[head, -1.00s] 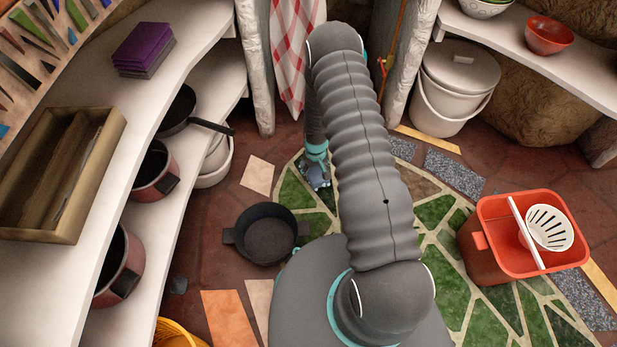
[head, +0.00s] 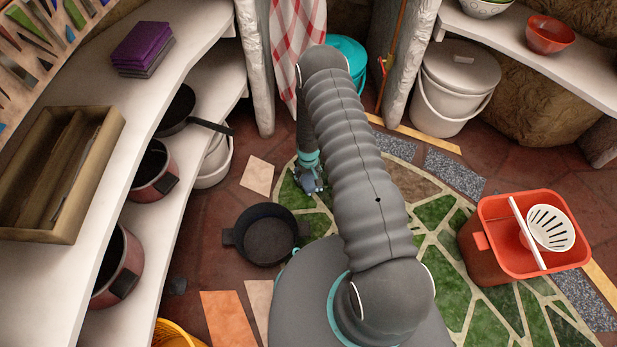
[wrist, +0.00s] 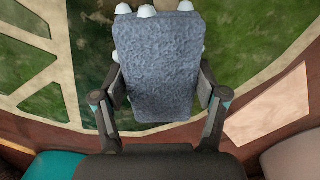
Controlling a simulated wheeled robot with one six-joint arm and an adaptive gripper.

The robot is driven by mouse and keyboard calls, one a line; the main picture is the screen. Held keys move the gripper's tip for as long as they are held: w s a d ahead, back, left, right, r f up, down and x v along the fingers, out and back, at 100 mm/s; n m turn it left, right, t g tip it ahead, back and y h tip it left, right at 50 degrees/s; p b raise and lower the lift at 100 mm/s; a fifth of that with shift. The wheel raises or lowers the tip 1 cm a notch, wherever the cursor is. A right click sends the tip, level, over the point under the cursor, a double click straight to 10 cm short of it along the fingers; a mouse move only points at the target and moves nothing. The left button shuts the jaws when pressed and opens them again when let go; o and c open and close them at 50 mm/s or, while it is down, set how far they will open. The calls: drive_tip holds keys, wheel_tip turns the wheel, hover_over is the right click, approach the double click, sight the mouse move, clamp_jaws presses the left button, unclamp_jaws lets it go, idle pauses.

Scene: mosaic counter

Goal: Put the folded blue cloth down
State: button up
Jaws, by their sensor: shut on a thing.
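The folded blue cloth (wrist: 158,70) is a blue-grey, rough-textured block in the wrist view. My gripper (wrist: 160,88) is shut on it, with one finger at each long side. Behind the cloth lies the green and cream mosaic floor, seen from above. In the head view my gripper (head: 309,182) hangs low at the far end of my arm, over the left edge of the green mosaic. The cloth there is small and mostly hidden by the gripper. Small white rounded shapes (wrist: 147,10) show at the cloth's far edge; I cannot tell what they are.
A black pot (head: 268,236) stands on the floor close to my gripper. The white counter (head: 150,122) at left bears a purple and grey folded stack (head: 143,48) and a wooden tray (head: 98,160). An orange bin (head: 485,260) stands right. A teal bucket (head: 347,57) stands behind.

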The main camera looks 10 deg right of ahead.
drive_tip(key=o, duration=1.2)
drive_tip(key=shift+f, duration=0.1)
wheel_tip(320, 180, up, 12)
drive_tip(key=p, duration=0.1)
wheel_tip(320, 180, up, 18)
drive_tip(key=t, duration=0.1)
hover_over(308, 176)
drive_tip(key=s+r+m+t, duration=0.15)
drive_tip(key=s+r, duration=0.25)
drive_tip(key=r, duration=1.2)
drive_tip(key=s+r+t, duration=0.2)
drive_tip(key=s+r, duration=0.9)
drive_tip(key=r, duration=0.1)
drive_tip(key=s+r, duration=0.2)
drive_tip(key=s, duration=0.5)
drive_tip(key=s+r+t, duration=0.1)
drive_tip(key=s+r, duration=0.2)
drive_tip(key=s, duration=0.4)
drive_tip(key=shift+s+r+m, duration=0.25)
drive_tip(key=shift+s+m, duration=0.05)
drive_tip(key=shift+m, duration=0.05)
